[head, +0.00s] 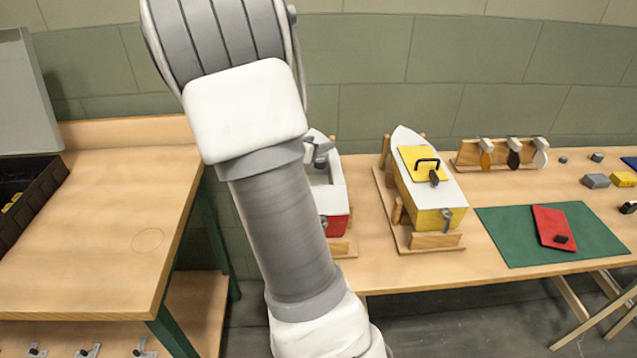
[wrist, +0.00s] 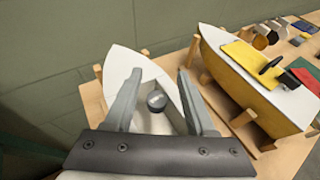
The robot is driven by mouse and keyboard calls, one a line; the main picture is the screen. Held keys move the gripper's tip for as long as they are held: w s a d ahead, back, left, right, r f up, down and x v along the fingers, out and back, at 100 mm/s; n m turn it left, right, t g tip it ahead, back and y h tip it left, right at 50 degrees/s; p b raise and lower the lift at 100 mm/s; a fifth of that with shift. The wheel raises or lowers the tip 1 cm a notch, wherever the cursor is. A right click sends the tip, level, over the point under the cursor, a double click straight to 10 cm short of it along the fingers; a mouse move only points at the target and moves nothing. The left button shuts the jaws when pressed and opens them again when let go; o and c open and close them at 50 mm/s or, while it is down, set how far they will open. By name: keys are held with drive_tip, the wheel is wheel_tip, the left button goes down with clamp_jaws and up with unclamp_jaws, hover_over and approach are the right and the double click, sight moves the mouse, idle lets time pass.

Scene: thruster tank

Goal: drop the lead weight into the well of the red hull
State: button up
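The red hull (head: 336,225) stands in a wooden cradle on the long table, its white deck and open well partly behind my arm. In the wrist view the white deck of this hull (wrist: 118,60) and its well lie under my gripper. My gripper (wrist: 159,75) is open, with its two fingers spread wide over the well. The lead weight (wrist: 157,101), a small dark grey cylinder, shows between the fingers and inside the outline of the well. Neither finger appears to touch it. Its underside is hidden.
A yellow hull (head: 428,190) with a yellow hatch cover stands close on the right. Further right are a rack of propellers (head: 500,153), a green mat (head: 500,235) with a red panel (head: 553,227), and small blocks. A wooden bench (head: 100,230) is at left.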

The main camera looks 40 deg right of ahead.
drive_tip(key=shift+o, duration=1.1)
drive_tip(key=shift+a, duration=0.1)
drive_tip(key=p+v, duration=0.3)
drive_tip(key=v, duration=1.4)
drive_tip(key=shift+s+r, duration=0.1)
drive_tip(key=shift+r, duration=0.05)
